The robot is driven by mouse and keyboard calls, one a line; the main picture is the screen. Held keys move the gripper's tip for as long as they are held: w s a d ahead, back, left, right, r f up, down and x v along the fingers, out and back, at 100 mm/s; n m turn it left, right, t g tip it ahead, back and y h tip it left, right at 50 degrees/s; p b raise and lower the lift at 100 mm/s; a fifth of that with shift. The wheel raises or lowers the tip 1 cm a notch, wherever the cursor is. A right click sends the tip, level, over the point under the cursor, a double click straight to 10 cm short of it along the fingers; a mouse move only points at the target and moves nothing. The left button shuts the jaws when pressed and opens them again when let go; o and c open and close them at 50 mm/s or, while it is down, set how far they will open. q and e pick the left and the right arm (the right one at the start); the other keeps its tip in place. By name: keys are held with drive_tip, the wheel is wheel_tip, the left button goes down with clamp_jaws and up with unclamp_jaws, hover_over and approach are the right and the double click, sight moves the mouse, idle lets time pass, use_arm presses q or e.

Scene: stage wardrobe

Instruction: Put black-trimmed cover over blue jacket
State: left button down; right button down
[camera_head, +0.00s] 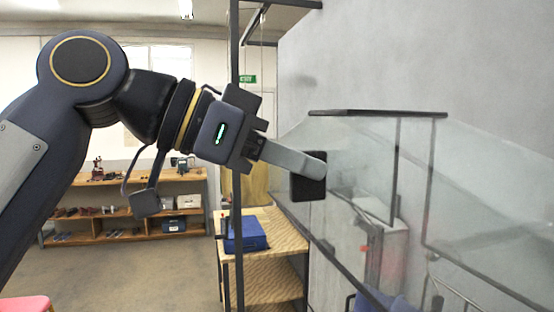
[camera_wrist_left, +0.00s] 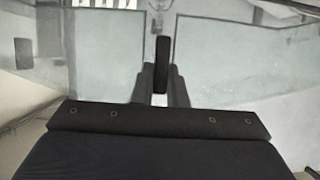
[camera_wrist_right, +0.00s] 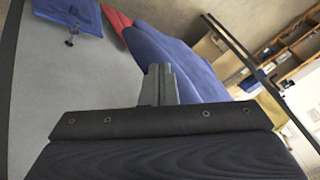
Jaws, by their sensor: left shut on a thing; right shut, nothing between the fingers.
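The black-trimmed cover (camera_head: 362,160) is a see-through sheet with dark edge strips, hanging at the right in the head view. My left gripper (camera_head: 310,165) is shut on a black piece of it, which also shows between the fingers in the left wrist view (camera_wrist_left: 162,68). Clear panels spread on both sides there. Blue cloth (camera_head: 385,301), probably the blue jacket, shows low behind the cover, mostly hidden. In the right wrist view the blue jacket (camera_wrist_right: 180,58) with a red part lies beyond my right gripper (camera_wrist_right: 158,82), which is shut and empty.
A black rack post (camera_head: 236,150) stands beside my left gripper. Behind it a wooden shelf unit (camera_head: 275,230) bears a blue case (camera_head: 246,234). A long wooden shelf (camera_head: 130,222) with shoes stands at the back. A grey wall (camera_head: 420,60) closes the right side.

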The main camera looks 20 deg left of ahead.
use_arm(q)
drive_tip(key=shift+w+d+p, duration=1.05)
drive_tip(key=shift+w+d, duration=3.15)
drive_tip(key=shift+d, duration=1.55)
wheel_tip(320, 180, down, 31)
drive_tip(key=b, duration=1.8)
drive_tip(key=shift+f+b, duration=0.15)
drive_tip(key=shift+b, duration=0.2)
drive_tip(key=c, duration=1.4)
unclamp_jaws()
drive_tip(key=shift+o, duration=0.2)
drive_tip(key=shift+a, duration=0.1)
